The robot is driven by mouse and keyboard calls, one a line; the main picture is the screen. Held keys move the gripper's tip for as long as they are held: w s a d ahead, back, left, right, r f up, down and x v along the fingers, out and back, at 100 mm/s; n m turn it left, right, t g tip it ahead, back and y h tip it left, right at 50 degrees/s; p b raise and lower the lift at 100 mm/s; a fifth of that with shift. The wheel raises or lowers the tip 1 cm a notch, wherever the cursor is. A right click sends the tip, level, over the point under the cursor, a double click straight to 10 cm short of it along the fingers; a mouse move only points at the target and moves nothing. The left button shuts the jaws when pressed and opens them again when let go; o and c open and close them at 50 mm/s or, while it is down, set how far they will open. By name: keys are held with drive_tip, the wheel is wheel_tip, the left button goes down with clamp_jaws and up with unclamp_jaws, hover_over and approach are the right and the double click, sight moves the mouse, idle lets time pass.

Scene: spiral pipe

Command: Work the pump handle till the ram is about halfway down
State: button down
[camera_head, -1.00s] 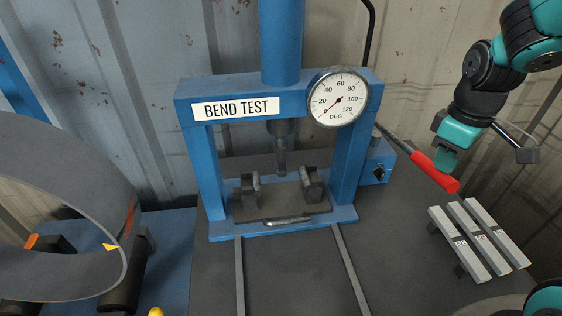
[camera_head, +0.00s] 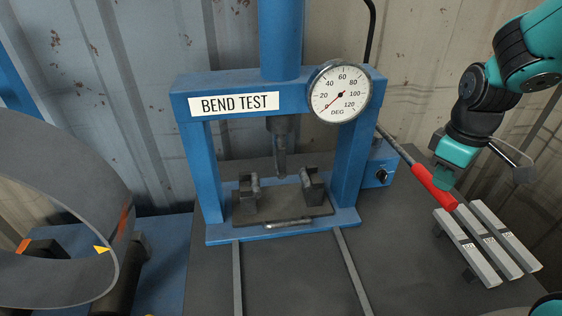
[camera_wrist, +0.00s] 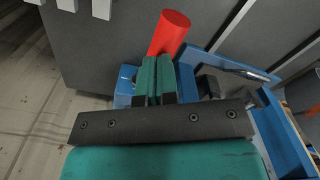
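The blue bend-test press (camera_head: 345,160) stands at the centre in the head view. Its grey ram (camera_head: 280,160) hangs with its tip near the tops of two dark supports (camera_head: 312,185). The dial gauge (camera_head: 340,92) has its red needle near 0. The pump handle (camera_head: 433,187), with a red grip, slopes down to the right from the pump block. My gripper (camera_head: 444,176) is at the upper side of the red grip. In the wrist view, its teal fingers (camera_wrist: 157,80) are nearly together with a thin slit between them. The wider red grip (camera_wrist: 168,32) shows beyond the fingertips, not between them; contact cannot be told for certain.
Several grey bars (camera_head: 482,245) lie just below the handle's end at the right. A small blue pump block (camera_head: 378,165) with a dark knob is beside the press. A large curved grey strip (camera_head: 60,165) fills the left. The bench front is clear.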

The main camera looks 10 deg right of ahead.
wheel_tip(320, 180, down, 4)
drive_tip(key=shift+r+b, duration=0.2)
drive_tip(key=shift+b, duration=0.85)
wheel_tip(320, 180, up, 18)
drive_tip(key=w+p, duration=0.2)
drive_tip(key=p, duration=1.4)
drive_tip(key=shift+w+f, duration=0.2)
drive_tip(key=shift+w, duration=0.15)
drive_tip(key=shift+a+f, duration=0.1)
drive_tip(key=shift+f, duration=0.05)
drive_tip(key=b, duration=0.7)
hover_over(438, 191)
drive_tip(key=shift+w+d+f, duration=0.15)
drive_tip(key=shift+f, duration=1.5)
drive_tip(key=shift+w+d+f, duration=0.15)
drive_tip(key=shift+f, duration=1.5)
drive_tip(key=shift+w+d+f, duration=0.15)
drive_tip(key=shift+f, duration=1.5)
